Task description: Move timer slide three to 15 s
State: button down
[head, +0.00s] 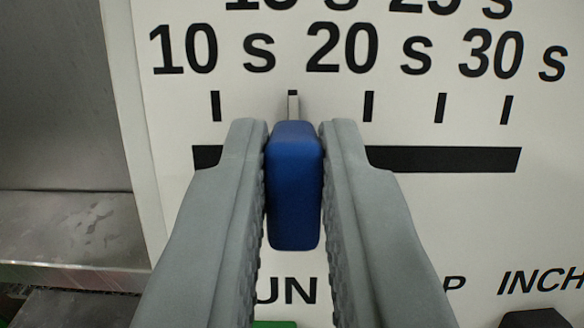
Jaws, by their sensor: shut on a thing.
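A blue slide knob (294,190) sits on a black horizontal slot (450,158) in a white panel. No number for this slide is in view. My gripper (293,140) is shut on the knob, one grey finger against each side. A small pale pointer (293,107) above the knob lines up with the second tick from the left. That tick stands between the 10 s label (212,50) and the 20 s label (358,48), below an upper label cut off by the frame top that looks like 15 s. The fingers hide the slot beside the knob.
More ticks run right to the 30 s label (512,57). Below are partly hidden words and INCH (540,281), with the tops of a green part (288,323) and a black part (535,318) at the bottom edge. Grey metal (60,100) lies left of the panel.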

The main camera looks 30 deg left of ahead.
jog(key=c, duration=1.4)
grip_release()
jog(key=shift+s, duration=0.1)
jog(key=v, duration=1.7)
jog(key=shift+d, duration=0.2)
jog(key=shift+s, duration=0.1)
jog(key=s+d+f+m+h, duration=0.2)
jog(key=s+d+f+h, duration=0.1)
jog(key=s+f, duration=0.6)
jog(key=s+d+f+m+t+h, duration=0.1)
jog(key=s+d+f, duration=0.4)
jog(key=s+f, duration=0.5)
jog(key=s+d+f+m+t+h, duration=0.1)
jog(key=s+d+f+m+h, duration=0.2)
jog(key=s+f+h, duration=0.3)
jog(key=s+d+f, duration=0.1)
jog(key=s+f, duration=0.3)
jog(key=s, duration=0.6)
jog(key=shift+f+m, duration=0.25)
jog(key=shift+m, duration=0.15)
